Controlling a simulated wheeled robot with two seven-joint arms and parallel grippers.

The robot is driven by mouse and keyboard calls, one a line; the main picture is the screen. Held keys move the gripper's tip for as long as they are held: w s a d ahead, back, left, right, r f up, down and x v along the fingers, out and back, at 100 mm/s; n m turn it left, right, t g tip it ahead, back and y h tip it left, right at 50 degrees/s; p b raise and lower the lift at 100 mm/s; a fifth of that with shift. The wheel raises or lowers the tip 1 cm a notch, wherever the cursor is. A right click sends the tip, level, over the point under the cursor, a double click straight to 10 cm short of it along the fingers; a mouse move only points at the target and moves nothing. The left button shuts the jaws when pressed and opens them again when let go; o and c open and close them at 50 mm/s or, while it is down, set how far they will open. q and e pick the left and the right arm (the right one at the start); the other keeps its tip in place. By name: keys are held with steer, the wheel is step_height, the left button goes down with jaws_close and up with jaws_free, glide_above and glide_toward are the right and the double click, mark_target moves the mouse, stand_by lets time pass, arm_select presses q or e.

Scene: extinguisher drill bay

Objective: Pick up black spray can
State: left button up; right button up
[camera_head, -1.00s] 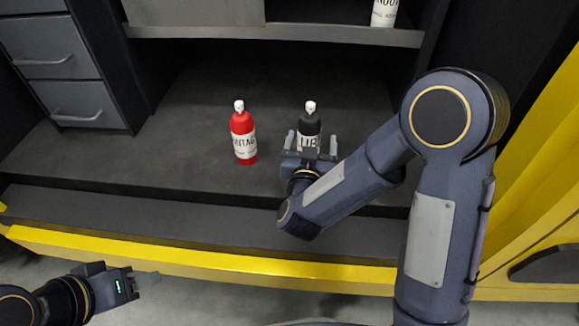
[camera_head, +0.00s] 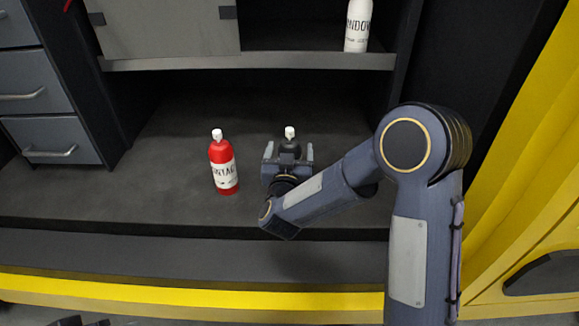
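The black spray can (camera_head: 290,146) has a white cap and stands upright on the dark bay floor. Its lower part and label are hidden behind my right gripper. My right gripper (camera_head: 289,153) reaches in from the right with one finger on each side of the can. The fingers look spread, with small gaps showing beside the can. Only a sliver of my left gripper (camera_head: 82,321) shows at the bottom left edge, and its fingers cannot be made out.
A red bottle (camera_head: 223,166) with a white cap stands just left of the can. A white bottle (camera_head: 357,27) stands on the shelf (camera_head: 250,62) above. Grey drawers (camera_head: 50,140) are at left. A yellow edge (camera_head: 190,290) runs along the front. Bay floor behind the can is clear.

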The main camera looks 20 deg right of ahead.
steer(key=c, duration=1.2)
steer(key=shift+c, duration=0.2)
